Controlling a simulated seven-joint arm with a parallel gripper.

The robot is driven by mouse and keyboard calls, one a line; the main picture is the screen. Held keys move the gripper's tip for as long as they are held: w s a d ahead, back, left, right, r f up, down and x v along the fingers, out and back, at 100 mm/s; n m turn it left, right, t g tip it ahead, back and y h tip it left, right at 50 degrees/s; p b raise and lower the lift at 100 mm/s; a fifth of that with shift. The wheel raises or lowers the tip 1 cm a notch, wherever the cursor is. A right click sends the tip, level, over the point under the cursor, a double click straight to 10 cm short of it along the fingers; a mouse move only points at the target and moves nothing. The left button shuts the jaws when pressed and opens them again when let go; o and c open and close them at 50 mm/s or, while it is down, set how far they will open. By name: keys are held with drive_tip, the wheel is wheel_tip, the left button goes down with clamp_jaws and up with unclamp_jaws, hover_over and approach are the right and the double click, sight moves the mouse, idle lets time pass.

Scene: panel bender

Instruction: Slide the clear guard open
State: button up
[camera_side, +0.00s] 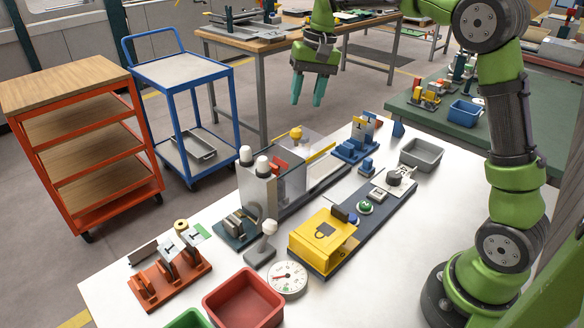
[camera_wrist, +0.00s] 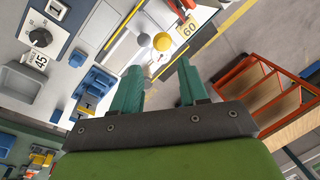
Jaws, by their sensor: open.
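The clear guard (camera_side: 292,178) stands over the grey machine in the middle of the white table in the side view. A yellow round knob (camera_side: 296,133) shows at its upper far side; the knob (camera_wrist: 162,41) also shows in the wrist view, beyond my fingertips. My gripper (camera_side: 308,90) hangs above and behind the guard, apart from it and from the knob. Its two teal fingers point down with a gap between them. The gripper (camera_wrist: 159,72) is open and empty in the wrist view. The guard's clear faces are hard to make out there.
A rail with a yellow strip (camera_side: 318,155) runs from the guard toward the back right. A dark panel with a yellow lock box (camera_side: 322,238) lies in front. Blue blocks (camera_side: 355,145) and a grey bin (camera_side: 422,154) stand at right. A red bin (camera_side: 243,300) stands in front.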

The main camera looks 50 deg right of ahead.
wheel_tip(320, 180, up, 8)
drive_tip(key=d, duration=0.1)
drive_tip(key=shift+s+d+r, duration=0.15)
drive_tip(key=shift+s+d, duration=0.05)
drive_tip(key=shift+s, duration=0.25)
drive_tip(key=s+a+f+n+t, duration=0.1)
drive_tip(key=s+a+f+t, duration=0.2)
drive_tip(key=s, duration=0.8)
drive_tip(key=s+a+f+n+t, duration=0.1)
drive_tip(key=s+a+f+t, duration=0.2)
drive_tip(key=s+a+f, duration=0.3)
drive_tip(key=s, duration=0.5)
drive_tip(key=shift+n, duration=0.4)
drive_tip(key=shift+a, duration=0.1)
